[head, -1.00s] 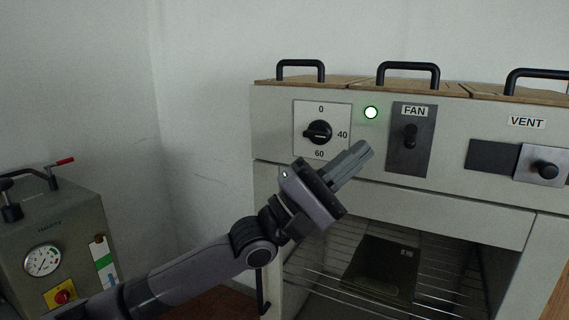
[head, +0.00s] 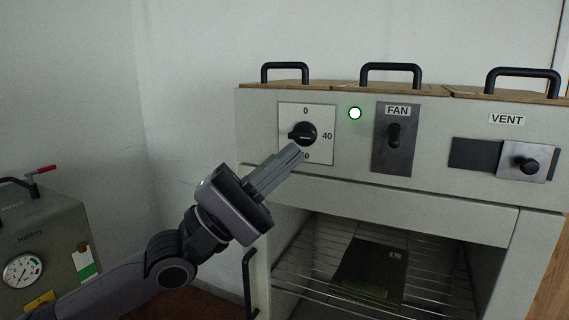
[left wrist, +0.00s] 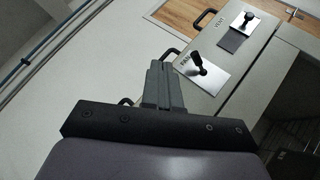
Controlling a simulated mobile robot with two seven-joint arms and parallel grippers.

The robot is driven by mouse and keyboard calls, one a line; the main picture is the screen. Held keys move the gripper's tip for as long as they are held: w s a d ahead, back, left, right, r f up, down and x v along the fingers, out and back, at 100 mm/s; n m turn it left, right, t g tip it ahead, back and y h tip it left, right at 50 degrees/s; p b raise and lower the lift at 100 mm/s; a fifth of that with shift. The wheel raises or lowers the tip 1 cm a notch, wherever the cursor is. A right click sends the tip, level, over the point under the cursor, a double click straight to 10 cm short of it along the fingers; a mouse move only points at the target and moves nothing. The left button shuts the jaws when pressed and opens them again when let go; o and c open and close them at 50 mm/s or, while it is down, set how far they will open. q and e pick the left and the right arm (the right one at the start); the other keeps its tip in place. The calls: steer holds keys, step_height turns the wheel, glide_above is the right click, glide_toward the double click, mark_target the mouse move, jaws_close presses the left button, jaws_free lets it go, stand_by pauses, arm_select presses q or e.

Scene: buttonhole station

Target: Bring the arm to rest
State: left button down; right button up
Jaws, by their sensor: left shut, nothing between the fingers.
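My left gripper (head: 291,157) is shut and empty. In the head view its fingertips overlap the lower edge of the dial plate; I cannot tell how far in front of it they are. The shut fingers also show in the left wrist view (left wrist: 157,70). My right gripper is in neither view.
The grey cabinet (head: 400,200) carries a FAN lever (head: 394,135) and a VENT slide knob (head: 530,165). Black handles (head: 391,72) stand on top. Below is an open bay with a wire rack (head: 310,275) and a dark tray (head: 370,270). A gauge box (head: 40,235) stands at left.

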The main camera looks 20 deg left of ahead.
arm_select(q)
step_height(320, 180, down, 27)
steer(key=w+m+y+p, duration=0.1)
steer(key=m+y, duration=0.3)
steer(key=y, duration=0.7)
steer(key=s+a+f+m+g+y, duration=0.1)
steer(key=s+f+m+g+y, duration=0.2)
steer(key=s+f, duration=0.5)
steer(key=s+a+f+m+g+y+p, duration=0.1)
steer(key=s+f+m, duration=0.4)
steer(key=f, duration=1.1)
steer(key=s+a+g+y, duration=0.1)
steer(key=s+g+y, duration=0.1)
steer(key=s, duration=0.1)
steer(key=shift+s, duration=0.15)
